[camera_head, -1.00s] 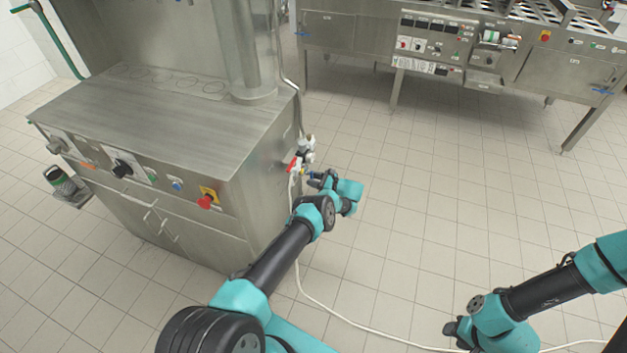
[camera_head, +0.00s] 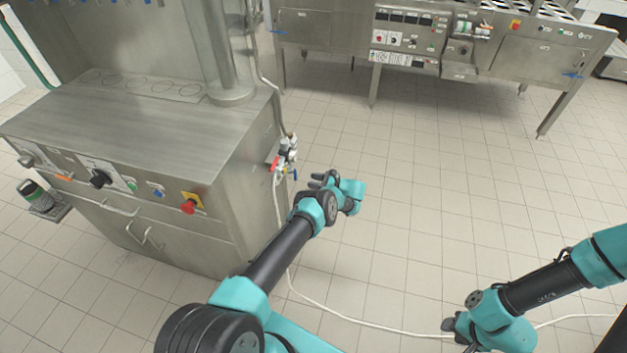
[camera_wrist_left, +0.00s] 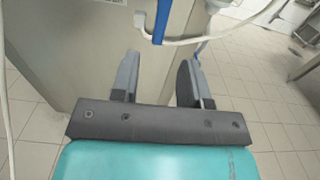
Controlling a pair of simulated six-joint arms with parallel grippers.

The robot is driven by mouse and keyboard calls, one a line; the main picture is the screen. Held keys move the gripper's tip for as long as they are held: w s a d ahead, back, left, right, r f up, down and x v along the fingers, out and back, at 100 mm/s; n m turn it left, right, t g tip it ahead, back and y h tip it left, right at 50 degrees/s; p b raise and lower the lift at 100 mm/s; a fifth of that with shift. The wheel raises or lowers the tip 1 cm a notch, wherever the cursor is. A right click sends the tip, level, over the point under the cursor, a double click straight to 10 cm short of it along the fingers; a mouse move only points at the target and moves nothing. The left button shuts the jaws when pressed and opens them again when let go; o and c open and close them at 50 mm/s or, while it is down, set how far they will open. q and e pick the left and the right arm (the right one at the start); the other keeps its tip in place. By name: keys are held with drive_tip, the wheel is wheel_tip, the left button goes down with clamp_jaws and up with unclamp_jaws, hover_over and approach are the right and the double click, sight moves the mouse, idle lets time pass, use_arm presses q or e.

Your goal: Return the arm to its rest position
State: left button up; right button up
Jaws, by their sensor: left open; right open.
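My left gripper (camera_head: 322,180) is at the end of my left arm, in front of the right side of the steel machine and apart from its valve. In the left wrist view my left gripper (camera_wrist_left: 160,80) has its two fingers spread with nothing between them. My right gripper (camera_head: 452,328) shows only in part at the lower right of the head view, low over the floor, and its fingers are small and partly hidden by the wrist.
The steel machine (camera_head: 130,120) with knobs and a red button (camera_head: 189,206) stands at left. Its valve (camera_head: 286,152) with red and blue handles juts out near my left gripper. A white hose (camera_head: 350,319) lies on the floor. A steel counter (camera_head: 330,38) stands behind; the tiled floor between is open.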

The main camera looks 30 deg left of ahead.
idle(0.5)
use_arm(q)
drive_tip(key=s+d+f+h, duration=0.3)
drive_tip(key=s+f+h, duration=0.3)
drive_tip(key=f+h, duration=0.25)
drive_tip(key=s+d+r+n+h, duration=0.1)
drive_tip(key=s+d+n+h, duration=0.2)
drive_tip(key=s+d+h, duration=0.45)
drive_tip(key=s+d+r+n+t+h, duration=0.1)
drive_tip(key=s+d+r+n+h, duration=0.5)
drive_tip(key=s, duration=0.6)
drive_tip(key=s+d+r+n+t, duration=0.1)
drive_tip(key=s+r+n+t, duration=0.2)
drive_tip(key=s+r+n, duration=0.5)
wheel_tip(320, 180, up, 4)
drive_tip(key=s, duration=0.2)
drive_tip(key=shift+s+d+t+y, duration=0.25)
drive_tip(key=shift+s+t+y, duration=0.05)
drive_tip(key=shift+s+t, duration=0.1)
